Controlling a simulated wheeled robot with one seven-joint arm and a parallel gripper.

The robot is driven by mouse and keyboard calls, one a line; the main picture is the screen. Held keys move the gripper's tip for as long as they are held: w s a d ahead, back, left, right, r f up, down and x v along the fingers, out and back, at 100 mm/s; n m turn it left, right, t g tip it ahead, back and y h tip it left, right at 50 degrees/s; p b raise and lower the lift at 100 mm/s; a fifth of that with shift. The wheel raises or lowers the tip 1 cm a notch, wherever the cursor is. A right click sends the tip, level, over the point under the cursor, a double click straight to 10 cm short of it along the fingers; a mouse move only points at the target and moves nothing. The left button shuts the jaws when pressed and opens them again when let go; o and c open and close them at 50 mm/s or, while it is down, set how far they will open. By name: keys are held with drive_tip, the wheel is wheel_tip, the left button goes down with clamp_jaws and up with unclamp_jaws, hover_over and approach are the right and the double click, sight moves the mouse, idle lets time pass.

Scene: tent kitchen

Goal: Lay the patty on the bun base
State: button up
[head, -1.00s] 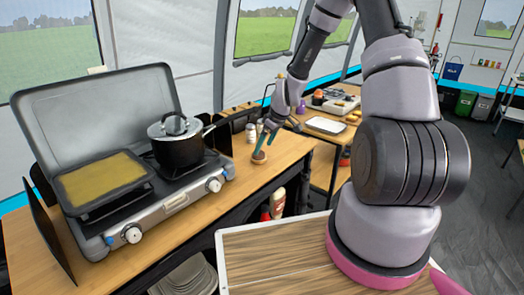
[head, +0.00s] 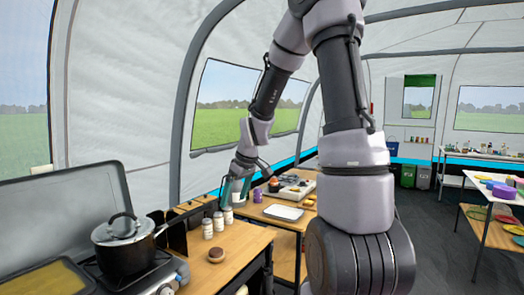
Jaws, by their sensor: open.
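The dark brown patty (head: 216,253) lies on top of the tan bun base (head: 216,260), near the right end of the wooden counter. It looks roughly centred, though it is small in the picture. My gripper (head: 234,204) is up and behind the bun, clear of the patty. Its teal fingers are spread, and I see nothing held in them. A pale container shows close to the fingers; I cannot tell how far behind them it is.
White-capped jars (head: 213,224) stand on the counter behind the bun. The camping stove with a lidded pot (head: 125,245) is at left. Beyond the counter, a second table holds a white tray (head: 284,213) and a purple bottle (head: 257,195).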

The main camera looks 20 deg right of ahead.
drive_tip(key=s+r+m+t, duration=0.3)
drive_tip(key=s+r+m, duration=0.7)
drive_tip(key=s+r, duration=0.9)
drive_tip(key=s+d, duration=0.1)
drive_tip(key=s, duration=0.2)
drive_tip(key=shift+r+t, duration=0.3)
drive_tip(key=shift+r, duration=0.1)
